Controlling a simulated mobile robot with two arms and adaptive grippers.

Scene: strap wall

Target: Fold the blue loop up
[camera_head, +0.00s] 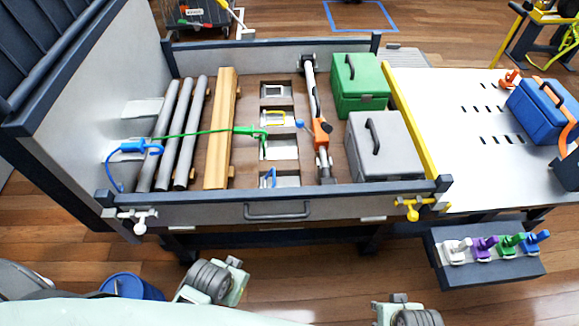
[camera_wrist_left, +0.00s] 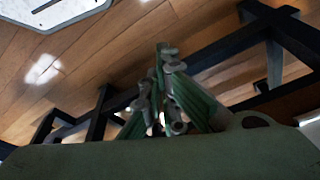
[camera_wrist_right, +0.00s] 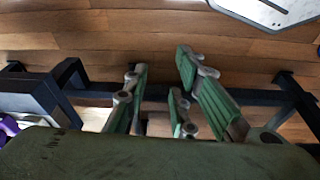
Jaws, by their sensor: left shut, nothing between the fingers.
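The blue loop (camera_head: 269,178) is a small thin blue ring at the lowest of several grey plates in the tray, near the front wall; its exact tilt is too small to tell. A yellow loop (camera_head: 275,118) is at a plate farther back. My left gripper (camera_wrist_left: 165,52) is shut with nothing between its fingers, over the wooden floor in the left wrist view. My right gripper (camera_wrist_right: 162,62) is open and empty in the right wrist view. Both are low at the near side, apart from the loops. Neither wrist view shows the blue loop.
A green strap (camera_head: 195,133) runs from a blue hook (camera_head: 135,148) to a green buckle (camera_head: 251,132). Grey pipes (camera_head: 166,135) and wooden planks (camera_head: 220,130) lie left. An orange-handled bar (camera_head: 320,130), green case (camera_head: 360,85) and grey case (camera_head: 384,147) stand right. The front wall (camera_head: 350,197) has a handle.

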